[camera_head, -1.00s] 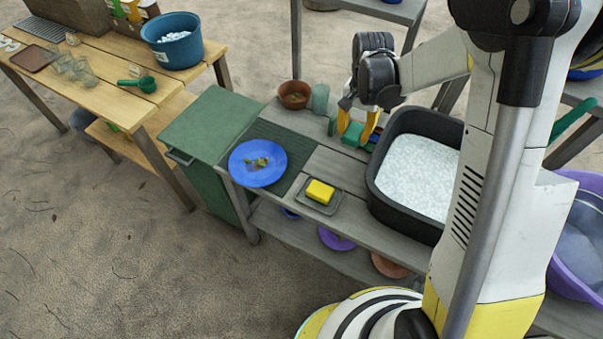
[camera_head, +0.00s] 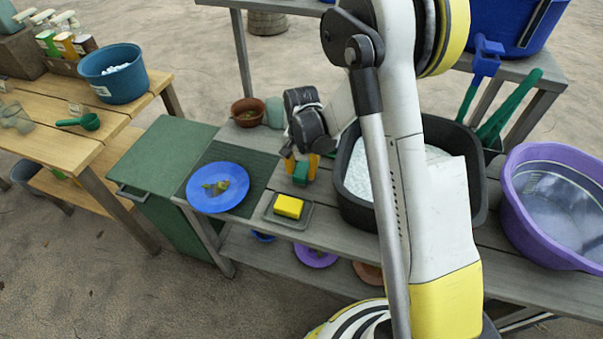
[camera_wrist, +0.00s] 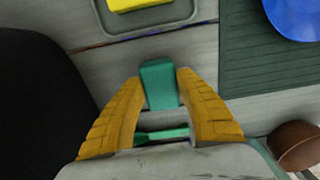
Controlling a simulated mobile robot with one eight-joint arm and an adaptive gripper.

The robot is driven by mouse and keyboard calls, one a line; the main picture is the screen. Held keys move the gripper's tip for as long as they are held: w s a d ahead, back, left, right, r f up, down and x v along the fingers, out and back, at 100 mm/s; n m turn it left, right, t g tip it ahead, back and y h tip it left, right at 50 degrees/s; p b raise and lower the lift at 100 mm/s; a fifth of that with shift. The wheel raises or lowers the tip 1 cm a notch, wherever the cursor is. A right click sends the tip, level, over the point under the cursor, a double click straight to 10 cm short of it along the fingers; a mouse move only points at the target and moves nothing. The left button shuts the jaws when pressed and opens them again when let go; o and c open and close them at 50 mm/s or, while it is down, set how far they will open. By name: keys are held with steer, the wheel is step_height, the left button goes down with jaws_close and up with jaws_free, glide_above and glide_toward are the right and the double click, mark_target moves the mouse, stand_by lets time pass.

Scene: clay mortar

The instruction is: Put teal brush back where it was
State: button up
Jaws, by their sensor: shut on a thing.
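My gripper (camera_head: 300,168) is shut on the teal brush (camera_head: 301,175), between the grey sponge tray and the black basin. In the wrist view the brush's teal block (camera_wrist: 159,85) sits between the tips of my yellow fingers, and a thin teal part (camera_wrist: 162,133) crosses lower between them. Grey planks lie behind the brush; I cannot tell whether it touches them. The yellow sponge (camera_head: 288,206) lies in the grey tray (camera_head: 270,215), which also shows at the wrist view's top (camera_wrist: 190,18).
The black basin (camera_head: 347,205) with whitish contents stands right of my gripper. A blue plate (camera_head: 205,204) lies left on the green ribbed area. A brown pot (camera_head: 240,112) and a teal cup (camera_head: 274,112) stand behind. A purple tub (camera_head: 520,230) is far right.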

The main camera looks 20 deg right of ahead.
steer(key=shift+r, duration=0.1)
steer(key=shift+f, duration=0.2)
steer(key=o, duration=1)
steer(key=shift+c, duration=0.2)
steer(key=shift+r, duration=0.1)
step_height(320, 180, up, 12)
steer(key=r+p, duration=0.1)
steer(key=p, duration=0.5)
step_height(320, 180, up, 12)
steer(key=r+n+t, duration=0.1)
steer(key=n+t, duration=0.2)
glide_above(302, 170)
steer(key=s, duration=0.8)
steer(key=s+r+n+t, duration=0.4)
steer(key=s, duration=0.8)
steer(key=shift+r+b, duration=0.15)
steer(key=shift+b, duration=0.15)
